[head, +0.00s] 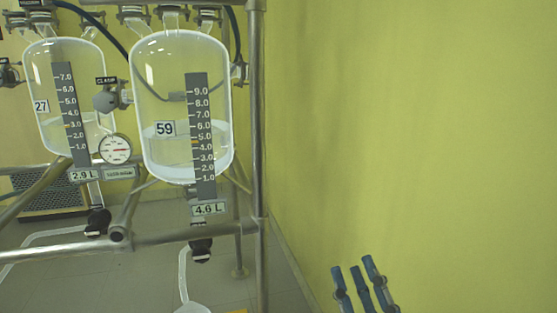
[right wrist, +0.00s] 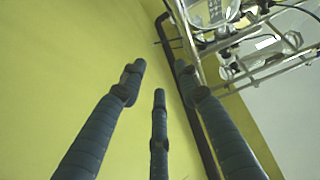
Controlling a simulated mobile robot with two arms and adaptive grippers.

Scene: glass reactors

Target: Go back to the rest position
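My right gripper (head: 354,268) shows at the bottom right of the head view, with its blue fingers pointing up in front of the yellow wall. The right wrist view shows the same gripper (right wrist: 160,72) with its three fingers spread apart and nothing between them. It is open and clear of the glass reactors. My left gripper is in neither view.
Glass reactor 59 (head: 170,80) and glass reactor 27 (head: 45,90) hang in a metal frame (head: 258,130) at the left, each partly filled with clear liquid. A dial gauge (head: 115,149) sits between them. The yellow wall (head: 420,120) fills the right side.

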